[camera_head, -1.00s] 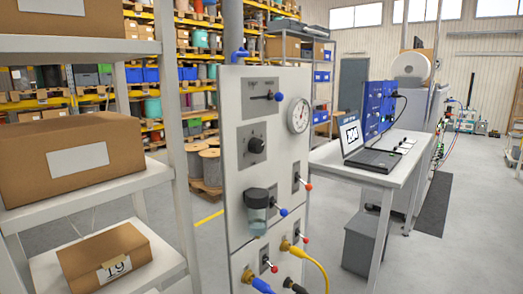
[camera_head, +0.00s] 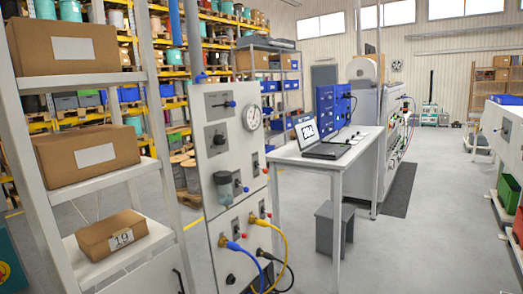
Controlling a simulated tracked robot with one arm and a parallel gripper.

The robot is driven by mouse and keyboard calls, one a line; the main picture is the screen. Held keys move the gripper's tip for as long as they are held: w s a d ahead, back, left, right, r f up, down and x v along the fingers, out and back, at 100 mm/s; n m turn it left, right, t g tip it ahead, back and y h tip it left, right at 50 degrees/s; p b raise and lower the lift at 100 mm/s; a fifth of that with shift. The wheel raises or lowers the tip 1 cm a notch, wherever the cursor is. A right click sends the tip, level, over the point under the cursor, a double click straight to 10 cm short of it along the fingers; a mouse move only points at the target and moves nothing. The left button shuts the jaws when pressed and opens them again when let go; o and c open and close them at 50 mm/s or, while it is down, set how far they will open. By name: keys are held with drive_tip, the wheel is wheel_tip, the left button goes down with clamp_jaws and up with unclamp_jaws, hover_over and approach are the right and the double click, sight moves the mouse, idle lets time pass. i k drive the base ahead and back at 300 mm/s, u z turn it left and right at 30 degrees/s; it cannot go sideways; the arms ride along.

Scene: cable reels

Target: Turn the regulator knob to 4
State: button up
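The regulator knob (camera_head: 219,139) is a round black knob on a dark square plate, on the upper part of a light grey panel (camera_head: 213,180). Its scale marks and pointer are too small to read. A lever switch with a blue tip sits above it, and a round gauge (camera_head: 252,118) sits to its upper right. A dark-capped filter bowl (camera_head: 223,187) hangs below it. My gripper does not show in the view.
A shelf with cardboard boxes (camera_head: 94,153) stands close on the left. A table with a laptop (camera_head: 324,140) stands right of the panel, with a grey stool (camera_head: 334,228) beside it. Blue and yellow hoses (camera_head: 281,243) hang from the panel's lower part. Open floor lies at the right.

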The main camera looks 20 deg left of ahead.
sight(218, 139)
drive_tip(key=u, duration=0.15)
drive_tip(key=k, duration=0.2)
drive_tip(key=z, duration=0.6)
drive_tip(key=i, duration=1.2)
drive_tip(key=u, duration=0.6)
drive_tip(key=i, duration=1.05)
drive_tip(key=u, duration=0.55)
